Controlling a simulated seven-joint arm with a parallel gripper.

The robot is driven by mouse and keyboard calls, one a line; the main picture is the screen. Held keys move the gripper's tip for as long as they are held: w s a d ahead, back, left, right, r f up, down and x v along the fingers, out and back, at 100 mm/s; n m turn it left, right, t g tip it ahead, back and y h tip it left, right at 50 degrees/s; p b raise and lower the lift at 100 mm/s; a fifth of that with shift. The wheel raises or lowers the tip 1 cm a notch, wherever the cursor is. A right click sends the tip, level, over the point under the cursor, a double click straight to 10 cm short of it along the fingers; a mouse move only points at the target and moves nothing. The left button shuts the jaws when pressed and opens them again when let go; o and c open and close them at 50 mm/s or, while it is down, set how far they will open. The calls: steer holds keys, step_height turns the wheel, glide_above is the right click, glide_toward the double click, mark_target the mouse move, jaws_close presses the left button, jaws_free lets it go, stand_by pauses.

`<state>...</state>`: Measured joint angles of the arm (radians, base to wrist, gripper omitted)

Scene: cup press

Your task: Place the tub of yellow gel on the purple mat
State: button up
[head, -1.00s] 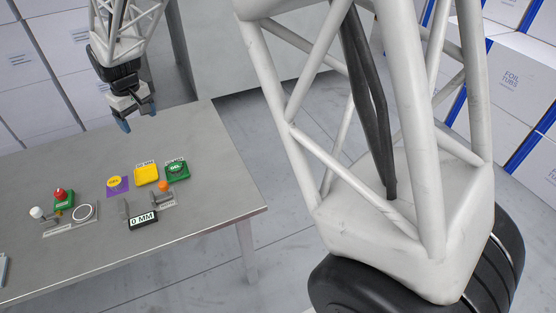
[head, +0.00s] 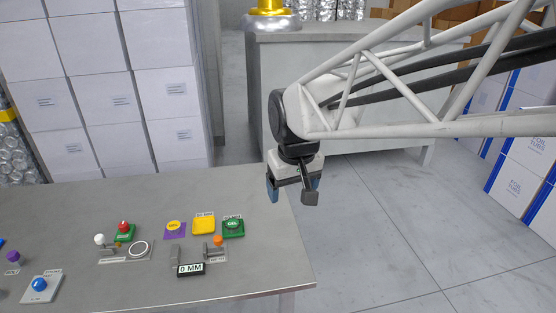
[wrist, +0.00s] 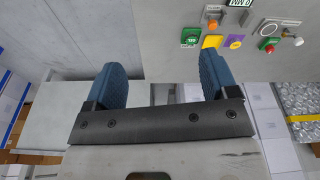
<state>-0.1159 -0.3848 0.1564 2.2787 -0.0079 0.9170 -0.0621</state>
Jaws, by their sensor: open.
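The tub of yellow gel (head: 173,225), a small round yellow tub with a dark label, sits on the purple mat (head: 168,236). Purple shows around it on the table. In the wrist view the yellow tub (wrist: 234,43) and the purple mat (wrist: 232,37) are small, at the upper right. My gripper (head: 291,192) is open and empty, raised near the table's right edge, to the right of the tub and well apart from it. Its two blue fingers stand wide apart in the wrist view (wrist: 162,75).
A yellow mat (head: 203,224) and a green tub (head: 233,224) on a green mat stand right of the purple mat. A gauge reading 0 MM (head: 190,269), an orange-knobbed device (head: 217,241), a red button (head: 123,226) and a white-knobbed fixture (head: 100,240) are nearby.

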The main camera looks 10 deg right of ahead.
steer(key=s+d+f+m, duration=0.1)
steer(key=s+d, duration=0.1)
steer(key=s, duration=0.5)
steer(key=s+d+f+m, duration=0.1)
steer(key=s+d, duration=0.2)
steer(key=s, duration=0.5)
steer(key=shift+s+d+t, duration=0.15)
steer(key=shift+d+t, duration=0.1)
steer(key=shift+t, duration=0.05)
stand_by(0.4)
